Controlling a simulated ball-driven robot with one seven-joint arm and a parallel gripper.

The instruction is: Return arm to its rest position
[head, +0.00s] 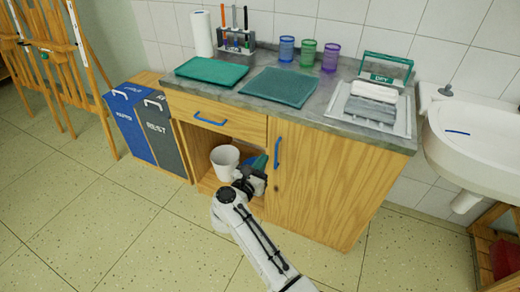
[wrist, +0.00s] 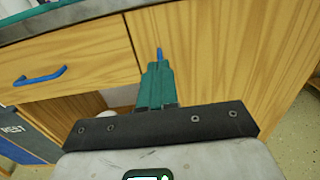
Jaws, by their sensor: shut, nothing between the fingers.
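My gripper (head: 258,166) is at the end of my white arm, which reaches forward to the front of the wooden cabinet (head: 322,190). In the wrist view, its teal fingers (wrist: 156,72) are together with nothing between them. The blue upright handle (head: 277,152) of the closed right-hand door is close to the fingertips. It also shows just beyond them in the wrist view (wrist: 159,54), where I cannot tell whether they touch.
A white bin (head: 225,162) stands in the cabinet's open compartment, left of my gripper. Blue and grey bins (head: 150,135) and easels are at left; a sink (head: 475,140) is at right. The worktop holds cups, trays and mats. Floor in front is clear.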

